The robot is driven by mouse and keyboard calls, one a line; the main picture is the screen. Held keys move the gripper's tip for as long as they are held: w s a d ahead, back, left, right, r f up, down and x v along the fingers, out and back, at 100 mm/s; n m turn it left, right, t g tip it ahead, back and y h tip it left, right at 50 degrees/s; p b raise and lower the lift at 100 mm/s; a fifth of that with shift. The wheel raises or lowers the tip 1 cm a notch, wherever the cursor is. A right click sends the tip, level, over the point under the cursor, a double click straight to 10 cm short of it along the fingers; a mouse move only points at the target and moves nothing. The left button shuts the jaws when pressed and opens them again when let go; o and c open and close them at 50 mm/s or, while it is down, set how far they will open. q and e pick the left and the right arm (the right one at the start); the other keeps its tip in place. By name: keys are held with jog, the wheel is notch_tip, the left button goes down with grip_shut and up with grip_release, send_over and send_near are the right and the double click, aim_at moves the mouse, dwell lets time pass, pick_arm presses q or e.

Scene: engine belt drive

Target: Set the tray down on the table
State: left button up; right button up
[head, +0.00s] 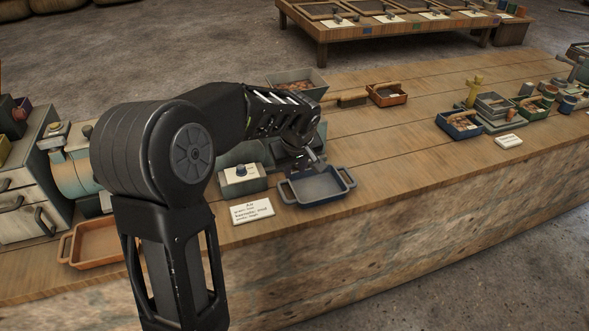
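A blue-grey tray (318,198) with a loop handle at each end is at the front edge of the wooden table (395,165), in the middle of the head view. It looks about level. I cannot tell whether its base touches the tabletop. My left gripper (314,161) points down at the tray's far rim, with the fingertips at or just above it. The fingers are small and dark, so their grip on the rim is unclear. My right gripper is not in view.
A grey box with a knob (241,178) and a white card (251,211) stand left of the tray. An orange tray (97,243) lies further left. Blue and orange bins (459,125) stand to the right. The tabletop right of the tray is clear.

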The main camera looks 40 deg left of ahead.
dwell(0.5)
pick_arm(q)
jog(key=s+d+f+m+g+h, duration=0.1)
jog(key=s+d+f+m+h, duration=0.15)
jog(key=d+f, duration=0.65)
jog(key=s+d+f+m+h, duration=0.1)
jog(key=s+d+f+m, duration=0.2)
jog(key=d+f, duration=0.65)
jog(key=s+d+f+m+g+h, duration=0.1)
jog(key=s+d+f+m+h, duration=0.1)
jog(key=s+d+f, duration=0.5)
jog(key=s+d+f+m+g+h, duration=0.1)
jog(key=s+d+f+m, duration=0.1)
jog(key=s+d+f, duration=0.5)
jog(key=s, duration=0.5)
jog(key=shift+s+d+f+h, duration=0.15)
jog(key=shift+s+f+h, duration=0.05)
jog(key=shift+s+h, duration=0.15)
